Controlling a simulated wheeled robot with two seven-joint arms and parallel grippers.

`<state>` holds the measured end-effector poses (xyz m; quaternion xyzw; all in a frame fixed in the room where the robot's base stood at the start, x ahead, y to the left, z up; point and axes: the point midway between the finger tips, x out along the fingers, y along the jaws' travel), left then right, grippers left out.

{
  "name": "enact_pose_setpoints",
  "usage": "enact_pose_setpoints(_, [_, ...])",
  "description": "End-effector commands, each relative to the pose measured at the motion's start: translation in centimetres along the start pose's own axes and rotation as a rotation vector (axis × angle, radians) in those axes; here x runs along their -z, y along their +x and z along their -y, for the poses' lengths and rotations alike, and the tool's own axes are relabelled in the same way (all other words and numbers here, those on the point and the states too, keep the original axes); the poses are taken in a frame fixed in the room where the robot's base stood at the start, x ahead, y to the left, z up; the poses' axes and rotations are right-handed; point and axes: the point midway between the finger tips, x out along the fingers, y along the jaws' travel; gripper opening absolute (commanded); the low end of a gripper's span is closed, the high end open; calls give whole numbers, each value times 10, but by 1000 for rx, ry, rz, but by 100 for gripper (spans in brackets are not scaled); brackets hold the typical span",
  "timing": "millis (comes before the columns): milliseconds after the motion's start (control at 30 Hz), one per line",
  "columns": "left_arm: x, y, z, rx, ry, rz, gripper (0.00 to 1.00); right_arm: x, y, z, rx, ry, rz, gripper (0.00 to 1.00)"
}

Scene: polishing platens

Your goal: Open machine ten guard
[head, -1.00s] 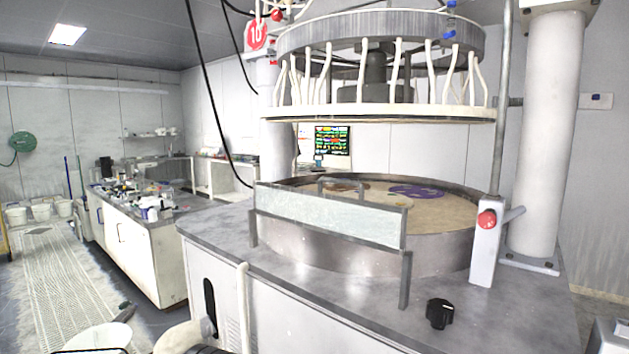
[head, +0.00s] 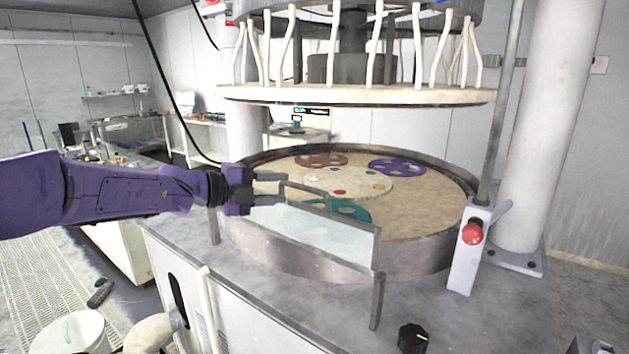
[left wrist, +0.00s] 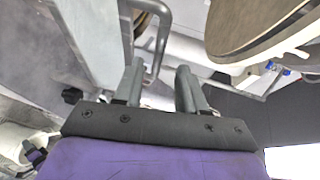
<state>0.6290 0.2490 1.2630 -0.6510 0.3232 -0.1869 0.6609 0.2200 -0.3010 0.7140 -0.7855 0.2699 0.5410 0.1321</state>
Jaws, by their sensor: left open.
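The guard (head: 315,237) is a pale see-through panel in a grey metal frame. It stands on posts along the front of the round polishing platen (head: 445,195). A grey bar handle (head: 308,188) rises from its top edge. My left gripper (head: 284,188) is open beside the left end of this handle. In the left wrist view the bent handle (left wrist: 163,40) shows just beyond the tips of the open left gripper (left wrist: 160,72), with no grip on it visible. My right gripper is not in view.
A ring-shaped upper head (head: 350,95) with white hoses hangs over the platen. A post with a red button (head: 472,232) and a white column (head: 545,130) stand at right. A black knob (head: 412,338) sits on the front deck. A white bucket (head: 75,332) stands at lower left.

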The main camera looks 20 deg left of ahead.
Motion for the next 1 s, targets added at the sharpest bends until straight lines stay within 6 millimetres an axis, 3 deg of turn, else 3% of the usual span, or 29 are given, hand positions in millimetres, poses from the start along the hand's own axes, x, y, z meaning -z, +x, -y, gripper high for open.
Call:
enact_pose_setpoints(200, [-1,48,2,-3,-8,1,40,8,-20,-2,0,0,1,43])
enact_pose_setpoints(400, [0,83,0,-3,-8,1,40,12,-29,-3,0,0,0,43])
enact_pose_setpoints(767, [1,94,-2,-1,-9,-1,40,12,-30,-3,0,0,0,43])
enact_pose_setpoints(900, [1,94,-2,0,-9,-1,0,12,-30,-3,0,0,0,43])
enact_pose_setpoints(1000, [1,94,-2,0,-10,-1,0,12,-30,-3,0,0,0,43])
